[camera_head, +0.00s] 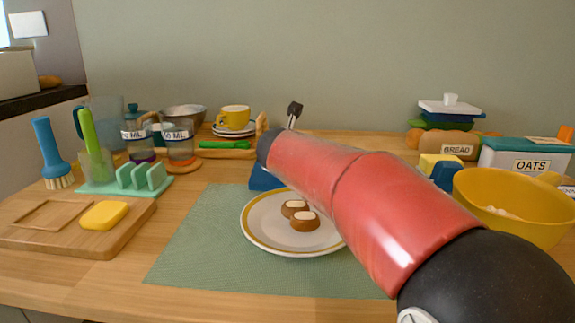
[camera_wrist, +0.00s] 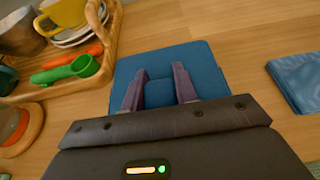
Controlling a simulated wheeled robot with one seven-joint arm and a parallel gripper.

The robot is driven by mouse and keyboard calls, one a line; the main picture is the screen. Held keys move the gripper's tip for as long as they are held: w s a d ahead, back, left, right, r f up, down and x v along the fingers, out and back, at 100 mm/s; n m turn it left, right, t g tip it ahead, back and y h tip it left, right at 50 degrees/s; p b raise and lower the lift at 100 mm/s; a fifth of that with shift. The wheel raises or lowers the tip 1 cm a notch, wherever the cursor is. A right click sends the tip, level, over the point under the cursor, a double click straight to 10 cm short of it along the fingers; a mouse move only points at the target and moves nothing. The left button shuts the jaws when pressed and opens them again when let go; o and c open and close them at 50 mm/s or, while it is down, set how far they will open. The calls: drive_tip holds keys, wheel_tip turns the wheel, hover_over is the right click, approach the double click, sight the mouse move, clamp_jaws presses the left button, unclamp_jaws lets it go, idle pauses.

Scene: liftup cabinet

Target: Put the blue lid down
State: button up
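The blue lid (camera_wrist: 195,60) is a flat square panel with a raised handle (camera_wrist: 158,93) in the middle. My gripper (camera_wrist: 158,70) has its two purple fingers on either side of this handle, close against it. The lid lies flat over the wooden counter in the wrist view; whether it rests on the wood or hangs just above is hard to tell.
A plate (camera_head: 262,233) with brown pieces sits on a green mat (camera_head: 195,248) in front. A wooden tray (camera_wrist: 100,62) with cups and spoons lies left of the lid, and a blue folded item (camera_wrist: 298,80) right. A yellow bowl (camera_head: 500,215) stands at right.

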drive_tip(key=c, duration=0.4)
drive_tip(key=shift+r, duration=0.15)
wheel_tip(320, 180, up, 28)
drive_tip(key=p, duration=1.1)
drive_tip(key=shift+f+p, duration=0.2)
drive_tip(key=shift+p, duration=0.2)
